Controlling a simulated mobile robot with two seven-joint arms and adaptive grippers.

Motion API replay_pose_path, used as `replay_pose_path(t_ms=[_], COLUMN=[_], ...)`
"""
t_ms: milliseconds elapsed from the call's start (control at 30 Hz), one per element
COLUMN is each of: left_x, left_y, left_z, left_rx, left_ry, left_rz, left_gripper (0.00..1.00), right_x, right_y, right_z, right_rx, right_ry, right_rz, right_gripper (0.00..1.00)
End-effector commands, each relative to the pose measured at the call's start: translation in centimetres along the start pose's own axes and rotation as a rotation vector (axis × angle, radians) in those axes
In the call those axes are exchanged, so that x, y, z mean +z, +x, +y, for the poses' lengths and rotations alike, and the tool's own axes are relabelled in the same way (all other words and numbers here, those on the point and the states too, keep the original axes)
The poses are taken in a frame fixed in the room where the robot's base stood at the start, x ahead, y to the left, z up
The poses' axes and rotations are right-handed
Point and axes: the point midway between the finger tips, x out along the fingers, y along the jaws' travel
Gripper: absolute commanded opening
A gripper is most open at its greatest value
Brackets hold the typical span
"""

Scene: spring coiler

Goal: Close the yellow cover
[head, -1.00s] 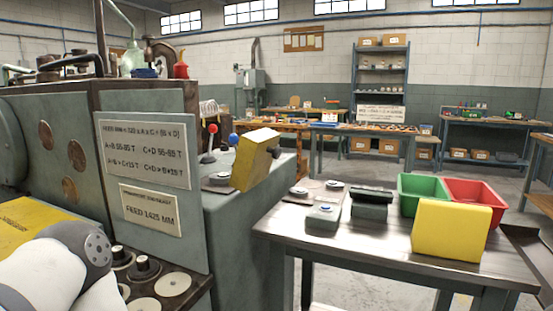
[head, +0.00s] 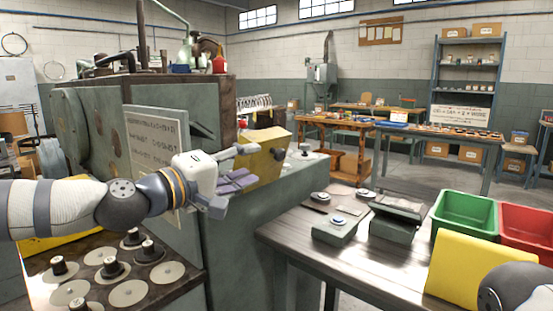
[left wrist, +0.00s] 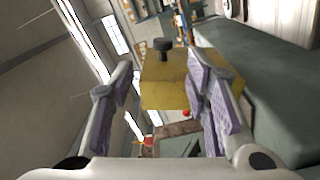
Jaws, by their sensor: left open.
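The yellow cover (head: 268,152) is a tilted, box-like hood on the green machine (head: 240,225), beyond my left gripper in the head view. My left gripper (head: 240,168) is open, with its purple-padded fingers pointing right towards the cover and partly hiding it. In the left wrist view the cover (left wrist: 165,85) appears between and beyond the two open fingers, with a black knob (left wrist: 163,45) at its top. Whether a finger touches it cannot be told. My right gripper is out of view.
A sign plate (head: 152,150) stands on the machine beside my left arm. Spools and discs (head: 128,290) lie on a dark tray below. On the right, a table (head: 385,270) holds grey blocks, a green bin (head: 463,215), a red bin (head: 528,228) and a yellow panel (head: 455,270).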

Motion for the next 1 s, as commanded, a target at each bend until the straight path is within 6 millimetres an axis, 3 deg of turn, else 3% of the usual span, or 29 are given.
replay_pose_path(t_ms=[200, 400, 767, 967, 1000], left_x=[0.4, 0.3, 0.2, 0.2, 0.3], left_y=[5.9, 9.6, 10.5, 10.5, 10.5], left_z=[-0.8, -0.7, -0.3, -0.4, -0.4], left_rx=[-0.008, -0.007, -0.004, -0.005, -0.005], left_ry=[-0.007, -0.005, -0.003, -0.003, -0.003], left_rz=[-0.005, -0.003, -0.003, -0.003, -0.003], left_gripper=[0.43, 0.43, 0.43, 0.0, 0.0], right_x=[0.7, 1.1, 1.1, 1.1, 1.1], right_y=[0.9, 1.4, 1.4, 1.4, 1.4], right_z=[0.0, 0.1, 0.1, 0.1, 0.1], right_rx=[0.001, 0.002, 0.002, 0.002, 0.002], right_ry=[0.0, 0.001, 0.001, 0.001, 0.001], right_rz=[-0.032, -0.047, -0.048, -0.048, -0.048], right_gripper=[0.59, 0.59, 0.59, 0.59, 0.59])
